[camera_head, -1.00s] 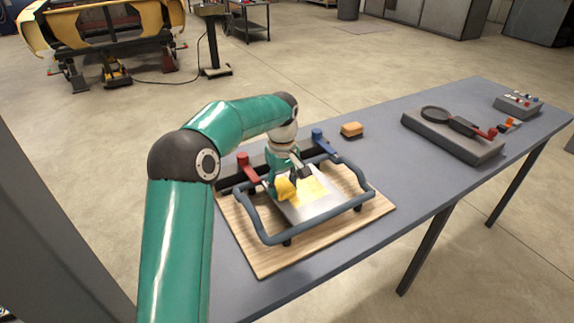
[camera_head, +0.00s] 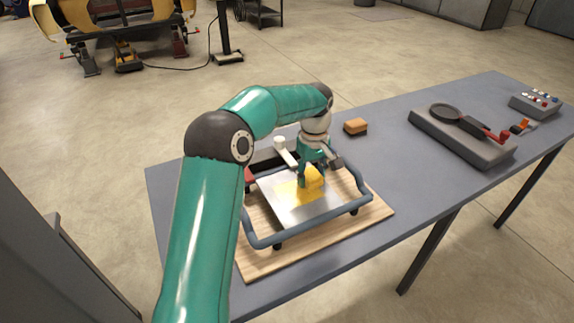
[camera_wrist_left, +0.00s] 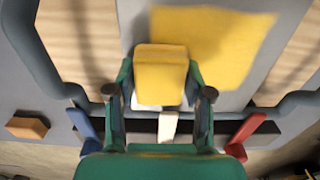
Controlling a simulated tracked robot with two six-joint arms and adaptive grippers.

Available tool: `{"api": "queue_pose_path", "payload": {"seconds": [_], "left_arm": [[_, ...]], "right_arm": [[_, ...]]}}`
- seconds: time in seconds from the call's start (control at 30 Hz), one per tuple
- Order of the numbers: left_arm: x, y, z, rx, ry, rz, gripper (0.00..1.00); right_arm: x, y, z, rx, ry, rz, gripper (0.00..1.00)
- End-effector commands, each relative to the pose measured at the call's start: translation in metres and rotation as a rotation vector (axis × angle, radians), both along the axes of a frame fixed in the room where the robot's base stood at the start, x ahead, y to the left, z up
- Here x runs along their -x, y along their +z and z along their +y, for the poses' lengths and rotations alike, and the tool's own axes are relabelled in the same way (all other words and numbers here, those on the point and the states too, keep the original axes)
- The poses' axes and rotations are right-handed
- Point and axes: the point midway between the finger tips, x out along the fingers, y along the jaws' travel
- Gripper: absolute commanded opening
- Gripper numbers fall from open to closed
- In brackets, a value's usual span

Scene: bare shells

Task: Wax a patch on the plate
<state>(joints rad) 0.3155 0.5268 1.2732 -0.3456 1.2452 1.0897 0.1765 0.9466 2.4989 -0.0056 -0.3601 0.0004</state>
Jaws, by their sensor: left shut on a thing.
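The plate (camera_head: 303,210) is a flat grey sheet lying inside a blue-grey tube frame (camera_head: 318,226) on a wooden board. A yellow patch (camera_head: 286,190) shows on the plate and also in the left wrist view (camera_wrist_left: 215,45). My left gripper (camera_head: 311,172) is shut on a yellow block (camera_head: 313,178), seen between its two fingers in the left wrist view (camera_wrist_left: 160,75). My right gripper is not in view.
The wooden board (camera_head: 262,262) lies on a grey table (camera_head: 400,205). An orange-brown block (camera_head: 355,127) lies behind the frame. A grey base with a round dark pan-like thing (camera_head: 445,110) and a button box (camera_head: 536,104) stand right.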

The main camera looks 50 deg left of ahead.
Motion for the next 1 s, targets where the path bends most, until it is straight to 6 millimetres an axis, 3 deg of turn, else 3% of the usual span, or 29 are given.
{"api": "queue_pose_path", "payload": {"seconds": [0.13,0.27,1.0], "left_arm": [[0.000,0.000,-0.001,0.001,0.006,0.001,0.18],[0.001,0.026,0.002,-0.001,0.012,-0.005,0.18],[0.006,0.081,0.006,0.000,0.021,0.000,0.18]], "right_arm": [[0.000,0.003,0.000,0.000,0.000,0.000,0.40],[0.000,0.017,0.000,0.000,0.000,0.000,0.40],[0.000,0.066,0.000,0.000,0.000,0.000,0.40]]}}
